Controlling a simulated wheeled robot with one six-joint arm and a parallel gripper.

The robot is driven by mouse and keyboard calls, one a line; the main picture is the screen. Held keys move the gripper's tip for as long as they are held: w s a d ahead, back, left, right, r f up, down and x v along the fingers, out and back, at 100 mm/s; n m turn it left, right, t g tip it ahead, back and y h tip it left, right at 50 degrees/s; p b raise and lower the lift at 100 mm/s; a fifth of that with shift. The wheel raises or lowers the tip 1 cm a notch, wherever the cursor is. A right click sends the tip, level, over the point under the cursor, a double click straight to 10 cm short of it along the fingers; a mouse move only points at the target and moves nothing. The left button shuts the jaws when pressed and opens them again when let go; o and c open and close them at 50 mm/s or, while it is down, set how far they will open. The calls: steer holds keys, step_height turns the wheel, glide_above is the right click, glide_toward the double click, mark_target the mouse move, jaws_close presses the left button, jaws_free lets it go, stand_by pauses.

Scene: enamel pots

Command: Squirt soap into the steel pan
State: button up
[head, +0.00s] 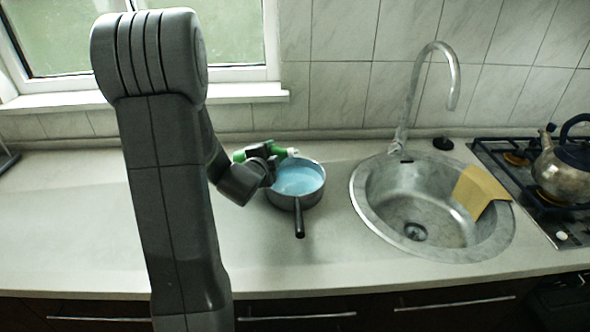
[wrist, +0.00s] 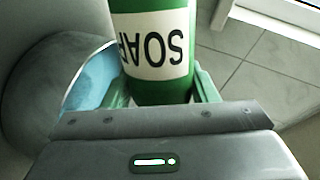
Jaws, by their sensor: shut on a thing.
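The steel pan (head: 286,203) stands on the counter left of the sink, its dark handle pointing to the front. Light blue covers its inside. My gripper (head: 266,158) is shut on the green soap bottle (head: 242,155) just above the pan's back left rim. The bottle lies nearly level, its pale tip at the right, over the back of the pan. In the wrist view the soap bottle (wrist: 160,45) sits between the green-edged fingers, its white SOAP label upside down. Its tip is out of that view. I cannot tell whether soap is coming out.
A round steel sink (head: 365,203) with a tall tap (head: 410,90) is right of the pan, and a yellow cloth (head: 480,190) hangs over its rim. A kettle (head: 562,165) stands on the hob at the far right. The counter left of my arm (head: 60,220) is clear.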

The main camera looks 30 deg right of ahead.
steer(key=shift+w+a+r+m+y+b, duration=0.3)
steer(key=shift+r+m+b, duration=0.2)
steer(key=shift+b, duration=0.25)
stand_by(1.6)
steer(key=shift+f+m+b, duration=0.1)
steer(key=shift+m+b, duration=0.2)
steer(key=shift+b, duration=0.65)
stand_by(1.7)
